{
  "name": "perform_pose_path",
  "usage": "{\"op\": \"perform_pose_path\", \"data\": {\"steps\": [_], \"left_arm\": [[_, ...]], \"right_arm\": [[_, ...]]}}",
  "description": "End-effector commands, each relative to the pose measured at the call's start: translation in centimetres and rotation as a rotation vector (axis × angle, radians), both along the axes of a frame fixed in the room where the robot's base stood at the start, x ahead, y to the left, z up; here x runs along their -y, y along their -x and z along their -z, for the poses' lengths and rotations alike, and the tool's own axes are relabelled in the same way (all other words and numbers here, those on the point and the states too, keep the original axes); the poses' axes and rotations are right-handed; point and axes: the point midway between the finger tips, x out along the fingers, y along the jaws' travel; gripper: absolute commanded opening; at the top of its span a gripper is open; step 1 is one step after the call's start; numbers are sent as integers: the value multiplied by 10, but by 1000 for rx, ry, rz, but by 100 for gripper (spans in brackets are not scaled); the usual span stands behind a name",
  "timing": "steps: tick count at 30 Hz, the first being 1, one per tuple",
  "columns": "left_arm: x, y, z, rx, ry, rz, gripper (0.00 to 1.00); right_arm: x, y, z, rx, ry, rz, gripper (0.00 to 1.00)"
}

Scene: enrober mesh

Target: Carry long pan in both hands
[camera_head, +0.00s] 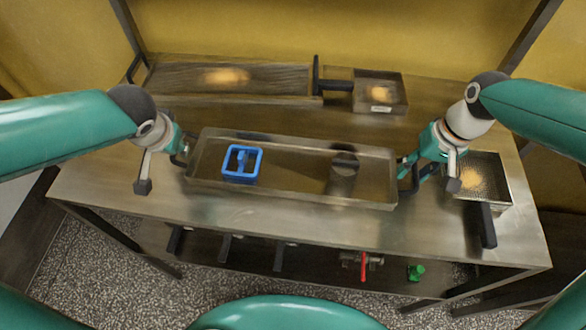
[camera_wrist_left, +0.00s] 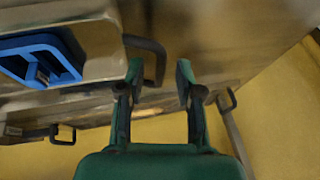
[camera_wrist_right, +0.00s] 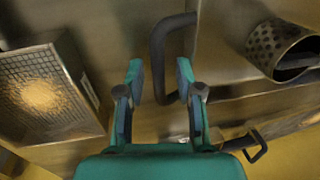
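The long pan (camera_head: 290,191) is a shallow steel tray over the middle of the bench, with a dark loop handle at each end. It holds a blue square frame (camera_head: 261,166) and a dark perforated cylinder (camera_head: 345,163); the cylinder also shows in the right wrist view (camera_wrist_right: 275,45). My left gripper (camera_wrist_left: 158,72) is open, with the pan's left handle (camera_wrist_left: 160,62) between its parted fingertips. My right gripper (camera_wrist_right: 160,72) is open, with the right handle (camera_wrist_right: 156,55) between its parted fingertips. Finger contact with either handle cannot be made out.
A mesh-bottomed pan (camera_head: 500,166) with a dark handle stands right of the long pan. A long tray (camera_head: 180,80) and a small pan (camera_head: 397,99) lie at the back. A red item (camera_head: 371,261) and a green item (camera_head: 415,272) are below the bench. The bench front (camera_head: 270,220) is clear.

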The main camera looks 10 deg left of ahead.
Motion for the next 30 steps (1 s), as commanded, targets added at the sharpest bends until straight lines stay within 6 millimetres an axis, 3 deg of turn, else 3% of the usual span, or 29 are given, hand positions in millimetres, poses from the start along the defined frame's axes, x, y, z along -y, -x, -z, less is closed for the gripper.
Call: {"op": "perform_pose_path", "data": {"steps": [9, 17, 23, 30], "left_arm": [[12, 23, -58, 6, 1, 3, 36], [16, 33, -77, 1, 1, 1, 36], [16, 33, -78, 0, 1, 0, 36], [16, 33, -77, 0, 0, 0, 36]], "right_arm": [[0, 0, 0, 0, 0, 0, 36], [1, 0, -4, 1, 0, 0, 36], [5, -1, -29, 5, 0, 1, 36], [14, -1, -77, 6, 0, 1, 36]]}}
